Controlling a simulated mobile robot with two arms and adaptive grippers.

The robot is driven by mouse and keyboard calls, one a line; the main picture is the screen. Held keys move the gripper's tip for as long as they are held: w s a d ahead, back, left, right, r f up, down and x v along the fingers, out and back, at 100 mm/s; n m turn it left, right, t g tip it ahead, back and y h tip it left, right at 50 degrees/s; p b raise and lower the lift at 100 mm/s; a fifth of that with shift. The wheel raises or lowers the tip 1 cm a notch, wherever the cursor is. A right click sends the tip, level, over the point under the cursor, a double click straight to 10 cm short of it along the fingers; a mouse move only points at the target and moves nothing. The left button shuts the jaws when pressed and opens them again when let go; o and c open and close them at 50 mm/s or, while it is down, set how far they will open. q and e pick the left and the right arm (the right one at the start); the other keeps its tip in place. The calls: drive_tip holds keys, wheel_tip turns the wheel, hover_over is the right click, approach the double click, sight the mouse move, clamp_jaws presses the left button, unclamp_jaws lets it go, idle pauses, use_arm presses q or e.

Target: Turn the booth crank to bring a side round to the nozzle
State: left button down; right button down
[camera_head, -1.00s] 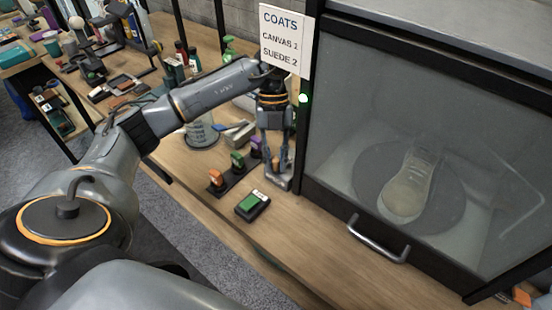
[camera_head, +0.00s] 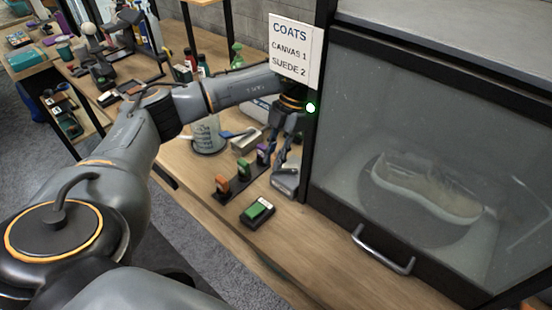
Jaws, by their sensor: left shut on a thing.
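The spray booth (camera_head: 325,205) stands on the right with its glass front down. Inside, a pale sneaker (camera_head: 425,190) sits on a round turntable (camera_head: 385,221), with a long side towards the front glass. My left gripper (camera_head: 278,166) is at the booth's left side, pointing down, shut on the booth crank (camera_head: 286,181). The fingers and booth frame hide most of the crank, so its handle is hard to make out. The nozzle cannot be made out through the hazy glass. My right gripper is not in view.
A sign (camera_head: 295,50) reads COATS, CANVAS 1, SUEDE 2; a green light (camera_head: 310,107) glows beneath it. A green-topped block (camera_head: 257,211), a rack of coloured-handled tools (camera_head: 238,177) and a clear cup (camera_head: 207,134) stand left of the booth. The front bench strip is clear.

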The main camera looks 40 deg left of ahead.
use_arm(q)
drive_tip(key=shift+w+a+m+t+y+b, duration=0.15)
drive_tip(key=shift+w+m+t+y+b, duration=0.2)
drive_tip(key=shift+m, duration=0.75)
drive_tip(key=shift+w+a+m+t+y+b, duration=0.15)
drive_tip(key=shift+w+m+y, duration=0.35)
drive_tip(key=shift+m, duration=0.6)
drive_tip(key=shift+w+a+m+t+y+b, duration=0.25)
drive_tip(key=shift+w+m, duration=0.3)
drive_tip(key=shift+m, duration=0.55)
drive_tip(key=c, duration=1.2)
unclamp_jaws()
